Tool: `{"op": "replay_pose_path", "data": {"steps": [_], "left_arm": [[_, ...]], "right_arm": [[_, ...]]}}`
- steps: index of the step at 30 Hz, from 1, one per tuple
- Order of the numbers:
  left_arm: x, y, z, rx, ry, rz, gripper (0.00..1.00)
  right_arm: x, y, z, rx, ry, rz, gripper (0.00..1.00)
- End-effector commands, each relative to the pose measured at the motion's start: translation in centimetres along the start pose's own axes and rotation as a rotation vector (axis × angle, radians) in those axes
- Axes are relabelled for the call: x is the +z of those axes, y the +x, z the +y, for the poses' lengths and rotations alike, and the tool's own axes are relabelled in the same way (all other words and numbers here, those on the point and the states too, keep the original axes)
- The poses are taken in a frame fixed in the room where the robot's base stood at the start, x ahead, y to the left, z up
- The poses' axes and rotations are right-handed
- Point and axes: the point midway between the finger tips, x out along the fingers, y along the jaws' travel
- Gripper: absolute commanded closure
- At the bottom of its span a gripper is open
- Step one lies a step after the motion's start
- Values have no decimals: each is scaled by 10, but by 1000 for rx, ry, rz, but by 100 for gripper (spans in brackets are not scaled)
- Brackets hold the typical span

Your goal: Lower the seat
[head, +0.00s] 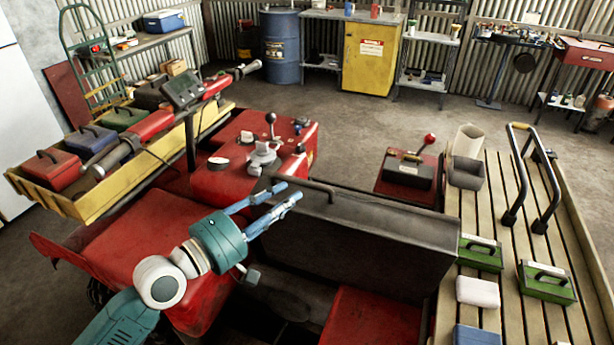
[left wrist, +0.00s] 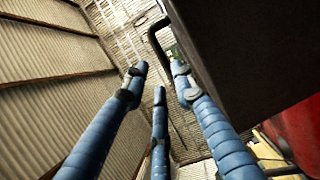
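The dark grey seat (head: 365,242) stands raised in the middle of the red quad, its broad side facing me. A thin dark handle (head: 305,187) runs along its top edge. My left gripper (head: 284,193) is at the seat's upper left end, with its blue fingers spread and empty. In the left wrist view the seat (left wrist: 245,50) fills the upper right, and its dark handle (left wrist: 153,42) shows beyond the fingertips (left wrist: 158,82). I cannot tell whether a finger touches the seat. My right gripper is not in view.
The red quad body (head: 140,225) lies under my left arm. Handlebars (head: 175,115) and a yellow front rack (head: 100,200) with toolboxes are at left. A slatted rear rack (head: 475,210) with green boxes (head: 546,282) is at right. Floor beyond the quad is clear.

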Motion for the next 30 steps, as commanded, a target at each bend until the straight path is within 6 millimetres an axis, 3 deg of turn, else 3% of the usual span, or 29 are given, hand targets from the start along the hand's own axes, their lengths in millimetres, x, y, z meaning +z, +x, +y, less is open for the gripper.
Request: {"op": "replay_pose_path", "data": {"steps": [6, 12, 24, 28, 30], "left_arm": [[-1, 44, 4, 2, 0, 2, 74], [-1, 69, 2, 1, 1, 3, 74], [-1, 76, 0, -1, 4, 3, 74], [-1, 76, 0, -1, 4, 3, 100], [-1, 76, 0, -1, 4, 3, 100]], "right_arm": [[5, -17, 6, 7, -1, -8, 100], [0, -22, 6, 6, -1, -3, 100], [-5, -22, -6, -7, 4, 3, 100], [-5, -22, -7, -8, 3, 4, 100], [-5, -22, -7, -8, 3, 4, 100]]}}
